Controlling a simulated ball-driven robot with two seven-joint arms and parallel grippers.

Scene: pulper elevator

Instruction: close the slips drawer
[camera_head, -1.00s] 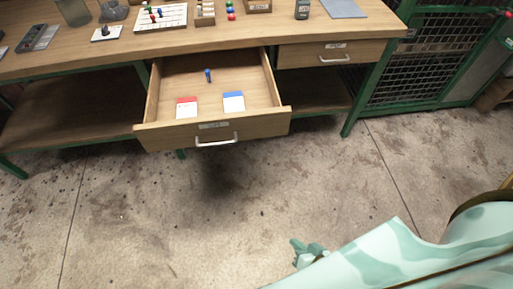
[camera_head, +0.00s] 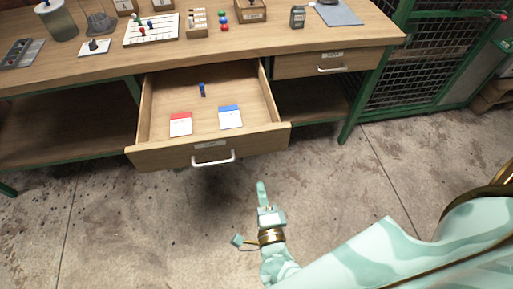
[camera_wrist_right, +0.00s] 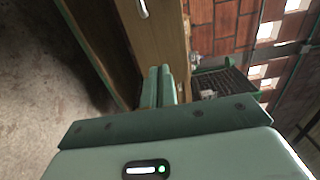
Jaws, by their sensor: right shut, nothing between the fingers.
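The slips drawer (camera_head: 148,158) is pulled out of the wooden bench, with a white handle (camera_head: 213,159) on its front. Inside lie a red-topped slip pad (camera_head: 181,124), a blue-topped slip pad (camera_head: 230,117) and a small blue item (camera_head: 202,90). My right gripper (camera_head: 262,188) is shut and empty, in front of and below the right part of the drawer front, apart from it. In the right wrist view its closed fingers (camera_wrist_right: 159,86) point toward a wooden face with a white handle (camera_wrist_right: 142,8); I cannot tell which drawer that is. My left gripper is not in view.
A second drawer (camera_head: 295,66) on the right is shut. The bench top (camera_head: 110,64) holds a peg board (camera_head: 152,29), small boxes, coloured balls and a dark device (camera_head: 298,16). A green bench leg (camera_head: 352,115) stands right of the drawers. The floor in front is clear.

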